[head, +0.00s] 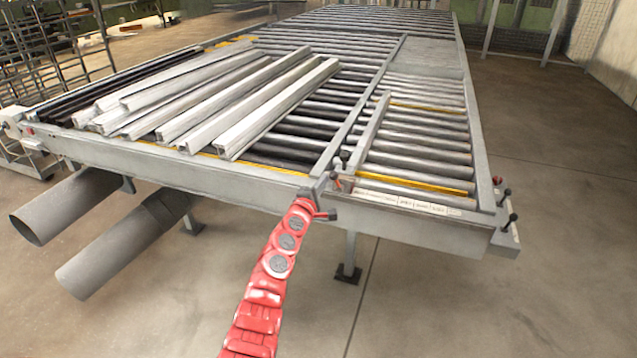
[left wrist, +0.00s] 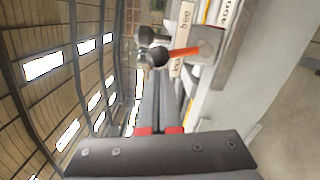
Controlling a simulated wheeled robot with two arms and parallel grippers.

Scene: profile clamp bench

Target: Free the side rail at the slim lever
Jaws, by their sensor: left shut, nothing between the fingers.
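A narrow grey side rail (head: 370,133) runs over the rollers beside a longer divider beam. At its near end, by the front frame, is a small lever area with a reddish part (head: 338,184). In the left wrist view this is an orange lever (left wrist: 186,52) with a black knob (left wrist: 158,57). It lies between a "free" label (left wrist: 187,22) and a second, partly hidden label (left wrist: 177,66). My left gripper (head: 322,192) is shut and empty at the front frame; its fingers (left wrist: 163,85) point at the knob. Contact cannot be told. My right gripper is not in view.
Several pale profiles (head: 235,95) lie on the rollers at left. A scale strip (head: 405,201) runs along the front edge. More knobs (head: 507,191) sit at the right corner. Two big tubes (head: 125,245) stick out below the bench. The floor in front is clear.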

